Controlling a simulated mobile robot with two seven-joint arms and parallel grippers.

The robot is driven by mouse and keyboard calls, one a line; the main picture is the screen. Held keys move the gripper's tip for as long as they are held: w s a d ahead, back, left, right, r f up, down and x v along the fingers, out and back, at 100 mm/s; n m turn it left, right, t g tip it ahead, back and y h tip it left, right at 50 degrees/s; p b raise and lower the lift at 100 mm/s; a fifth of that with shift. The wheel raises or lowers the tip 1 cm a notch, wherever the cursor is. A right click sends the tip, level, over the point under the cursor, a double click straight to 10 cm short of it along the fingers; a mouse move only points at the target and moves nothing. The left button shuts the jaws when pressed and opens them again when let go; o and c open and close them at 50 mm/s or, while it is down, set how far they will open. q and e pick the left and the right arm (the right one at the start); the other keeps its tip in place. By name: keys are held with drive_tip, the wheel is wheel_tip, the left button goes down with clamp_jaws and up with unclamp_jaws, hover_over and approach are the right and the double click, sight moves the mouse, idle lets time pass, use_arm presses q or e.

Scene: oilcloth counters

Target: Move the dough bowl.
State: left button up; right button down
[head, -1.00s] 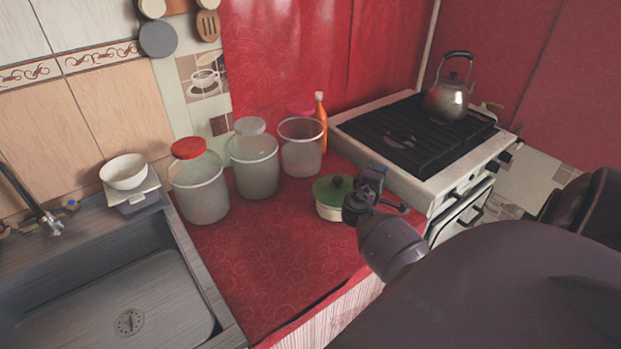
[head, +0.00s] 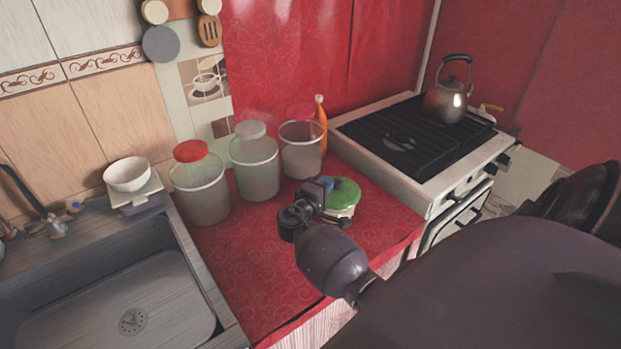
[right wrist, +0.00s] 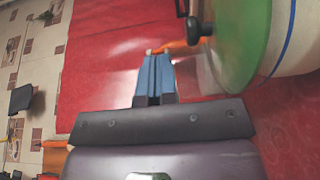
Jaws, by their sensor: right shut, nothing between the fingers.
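A white bowl (head: 128,174) sits on a small white scale (head: 137,195) at the left, by the sink; it is the only open bowl in view. I cannot see what is inside it. My right gripper (head: 323,184) is over the red counter, well to the right of the bowl, and partly covers a green-lidded pot (head: 345,194). In the right wrist view its fingers (right wrist: 154,58) are together and empty, beside the pot's green lid (right wrist: 243,45). The bowl does not show in that view. My left gripper is not in view.
The sink (head: 120,300) lies at left, the stove (head: 410,135) with a kettle (head: 447,101) at right. The front red counter is clear.

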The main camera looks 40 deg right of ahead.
drive_tip(key=w+a, duration=0.3)
drive_tip(key=a, duration=0.2)
drive_tip(key=f, duration=0.5)
drive_tip(key=f+b, duration=0.1)
drive_tip(key=f, duration=0.4)
drive_tip(key=shift+s+d, duration=0.5)
drive_tip(key=shift+d, duration=0.15)
drive_tip(key=shift+d, duration=0.1)
drive_tip(key=s+d, duration=0.1)
drive_tip(key=d, duration=0.2)
drive_tip(key=s+d, duration=0.4)
drive_tip(key=d, duration=0.1)
drive_tip(key=shift+d, duration=0.55)
drive_tip(key=shift+b, duration=0.35)
